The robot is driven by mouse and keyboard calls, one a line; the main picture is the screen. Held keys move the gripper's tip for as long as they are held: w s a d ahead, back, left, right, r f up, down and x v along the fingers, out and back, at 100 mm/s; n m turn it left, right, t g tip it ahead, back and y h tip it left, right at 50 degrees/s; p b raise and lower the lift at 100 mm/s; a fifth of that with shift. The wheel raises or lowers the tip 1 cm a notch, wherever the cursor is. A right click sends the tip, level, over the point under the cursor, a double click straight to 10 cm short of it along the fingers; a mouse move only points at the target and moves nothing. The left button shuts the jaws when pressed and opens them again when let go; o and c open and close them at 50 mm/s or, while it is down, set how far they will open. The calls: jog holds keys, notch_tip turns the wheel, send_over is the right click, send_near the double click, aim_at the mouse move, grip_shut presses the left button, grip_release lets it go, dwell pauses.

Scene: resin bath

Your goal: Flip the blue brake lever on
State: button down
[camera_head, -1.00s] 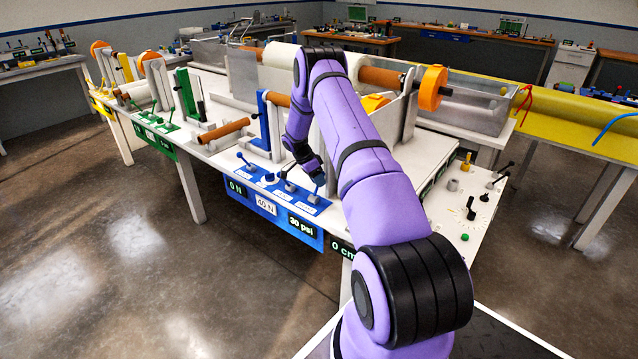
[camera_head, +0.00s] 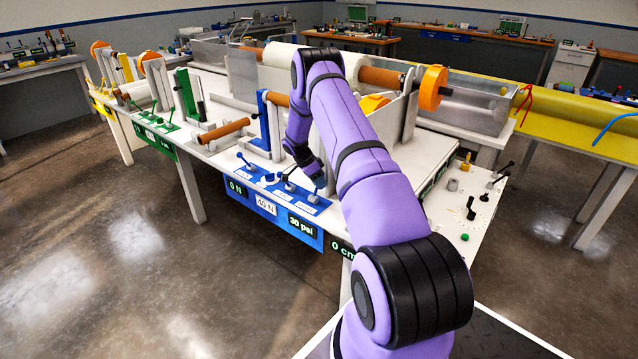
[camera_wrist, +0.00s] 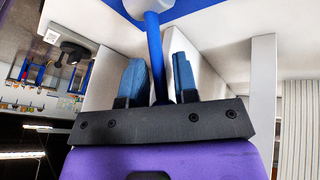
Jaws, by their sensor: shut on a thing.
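A blue lever rod (camera_wrist: 153,45) stands between the two fingers of my gripper (camera_wrist: 158,68) in the wrist view. The gripper is shut on it, and the rod's end by the gripper is partly hidden. The rod runs up the picture toward a pale round base (camera_wrist: 135,10) on a blue surface. In the head view my gripper (camera_head: 315,172) is over the right part of the blue control panel (camera_head: 268,183). The lever in the grip is hard to make out there because the gripper covers it.
Other small levers (camera_head: 285,181) stand on the blue panel to the left. A blue upright (camera_head: 263,120) and a brown roller (camera_head: 224,130) are behind it. Blue, white and black display plates (camera_head: 265,204) hang on the table's front. Open floor lies in front.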

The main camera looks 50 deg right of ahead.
jog(key=shift+a+r+m+h, duration=0.2)
jog(key=shift+a+h, duration=0.35)
jog(key=shift+h, duration=0.3)
jog(key=shift+a+r+m+h, duration=0.1)
jog(key=shift+a+r+h, duration=0.1)
jog(key=shift+a+h, duration=0.5)
jog(key=shift+a+m+h, duration=0.3)
jog(key=shift+a+h, duration=0.3)
jog(key=shift+h, duration=0.65)
jog(key=h, duration=0.1)
jog(key=a+h, duration=0.1)
jog(key=shift+s+a+m+h, duration=0.1)
jog(key=shift+a+m+h, duration=0.2)
jog(key=shift+m, duration=0.1)
jog(key=shift+s+a+f+m+g+h, duration=0.1)
jog(key=shift+a+f+m+g+h, duration=0.25)
jog(key=shift+h, duration=0.3)
jog(key=shift+a+f+m+g+h, duration=0.15)
jog(key=shift+a+h, duration=0.25)
jog(key=shift+h, duration=0.25)
jog(key=shift+a, duration=0.1)
jog(key=c, duration=1.2)
grip_release()
jog(key=shift+o, duration=0.2)
jog(key=v, duration=1)
jog(key=shift+a, duration=0.45)
